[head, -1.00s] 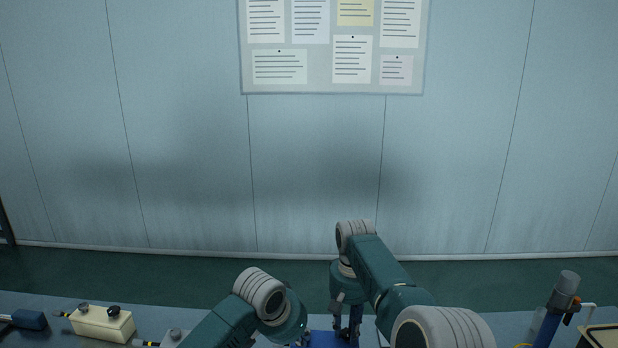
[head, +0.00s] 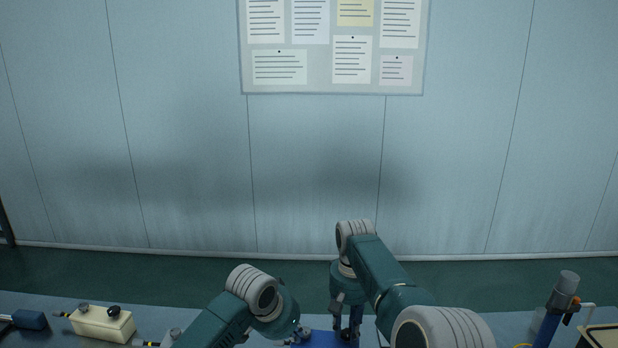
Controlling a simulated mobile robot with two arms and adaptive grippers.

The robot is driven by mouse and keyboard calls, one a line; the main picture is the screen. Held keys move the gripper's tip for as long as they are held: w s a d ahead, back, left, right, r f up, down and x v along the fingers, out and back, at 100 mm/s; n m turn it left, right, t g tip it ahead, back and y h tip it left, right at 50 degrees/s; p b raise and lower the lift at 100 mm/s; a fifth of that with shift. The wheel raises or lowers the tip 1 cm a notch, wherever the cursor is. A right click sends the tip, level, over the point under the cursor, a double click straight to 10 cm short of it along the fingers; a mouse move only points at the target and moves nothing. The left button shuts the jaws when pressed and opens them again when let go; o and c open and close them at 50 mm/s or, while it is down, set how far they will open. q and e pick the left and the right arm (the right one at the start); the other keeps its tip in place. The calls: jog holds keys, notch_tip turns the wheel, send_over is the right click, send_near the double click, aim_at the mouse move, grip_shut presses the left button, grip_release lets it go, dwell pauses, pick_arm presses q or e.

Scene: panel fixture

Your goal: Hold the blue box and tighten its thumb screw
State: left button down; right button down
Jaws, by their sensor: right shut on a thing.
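The blue box (head: 322,336) shows at the bottom edge of the head view, only its upper part in frame. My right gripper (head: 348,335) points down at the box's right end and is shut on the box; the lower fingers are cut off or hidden. My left gripper (head: 298,337) is low at the box's left side, partly behind my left wrist. I cannot tell whether it is open or shut, or whether it touches the box. I cannot make out the thumb screw.
A cream box (head: 102,324) with dark knobs stands on the bench at the left, with a dark blue object (head: 29,319) beside it. At the right are a blue post with a grey top (head: 561,298) and a tray (head: 603,337). A wall stands behind.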

pick_arm(q)
jog(key=shift+s+a+f, duration=0.15)
jog(key=shift+s+a, duration=0.1)
jog(key=shift+a, duration=0.05)
dwell(0.4)
notch_tip(320, 180, up, 6)
dwell(0.4)
jog(key=shift+s+d+f, duration=0.1)
jog(key=shift+d+f, duration=0.25)
jog(key=shift+f, duration=0.65)
jog(key=shift+s+d+f, duration=0.15)
jog(key=shift+d+f, duration=0.2)
jog(key=shift+f, duration=0.6)
jog(key=shift+s+d+f, duration=0.1)
jog(key=shift+d+f, duration=0.25)
jog(key=shift+f, duration=0.65)
jog(key=shift+w, duration=0.35)
